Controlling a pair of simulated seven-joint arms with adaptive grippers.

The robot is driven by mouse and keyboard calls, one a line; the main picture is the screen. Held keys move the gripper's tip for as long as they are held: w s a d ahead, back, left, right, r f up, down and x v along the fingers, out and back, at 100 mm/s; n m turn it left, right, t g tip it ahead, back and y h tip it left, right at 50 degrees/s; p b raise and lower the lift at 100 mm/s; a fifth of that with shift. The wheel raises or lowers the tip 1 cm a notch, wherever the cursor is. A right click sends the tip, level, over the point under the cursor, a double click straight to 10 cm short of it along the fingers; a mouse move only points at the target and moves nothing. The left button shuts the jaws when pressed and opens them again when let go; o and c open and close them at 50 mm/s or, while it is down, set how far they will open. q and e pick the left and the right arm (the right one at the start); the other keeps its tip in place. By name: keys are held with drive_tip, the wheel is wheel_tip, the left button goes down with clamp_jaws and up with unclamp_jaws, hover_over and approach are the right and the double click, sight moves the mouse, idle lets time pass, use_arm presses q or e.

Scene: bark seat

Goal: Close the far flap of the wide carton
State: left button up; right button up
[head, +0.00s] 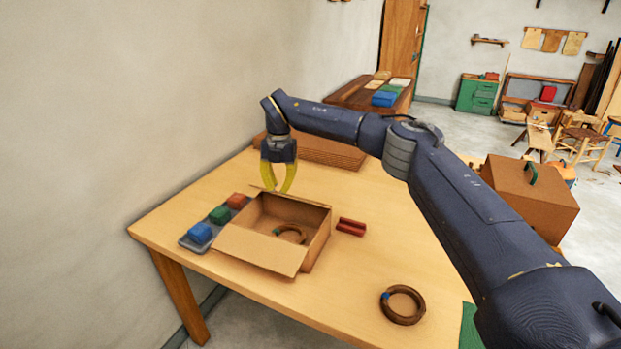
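The wide carton (318,243) stands on the wooden table with its top open. Its near flap (262,250) is folded outward and slopes down toward the front. The inside of its far wall (300,213) shows, but I cannot clearly make out the far flap. A brown coil (291,231) lies inside. My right gripper (278,189) points down just over the carton's far edge, its yellow fingers apart with nothing between them. I cannot tell whether the fingertips touch the carton. My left gripper is out of view.
A grey tray (187,241) with blue, green and red blocks sits close left of the carton. Red bars (351,227) lie to its right. Another coil (402,304) lies at the front right. Flat brown sheets (330,152) are stacked behind. The wall borders the table's left side.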

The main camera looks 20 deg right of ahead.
drive_tip(key=d+m, duration=0.1)
drive_tip(key=d, duration=0.1)
drive_tip(key=d+r+m, duration=0.1)
drive_tip(key=d, duration=0.1)
drive_tip(key=s+d, duration=0.1)
drive_tip(key=d, duration=0.1)
drive_tip(key=shift+d+r+m+h, duration=0.3)
drive_tip(key=shift+r+m+h, duration=0.1)
drive_tip(key=shift+f, duration=0.1)
drive_tip(key=shift+f, duration=0.1)
drive_tip(key=shift+f, duration=2.5)
drive_tip(key=shift+s+f, duration=0.1)
drive_tip(key=shift+f, duration=2.75)
drive_tip(key=shift+r, duration=0.1)
drive_tip(key=shift+r, duration=4.9)
drive_tip(key=shift+a, duration=0.1)
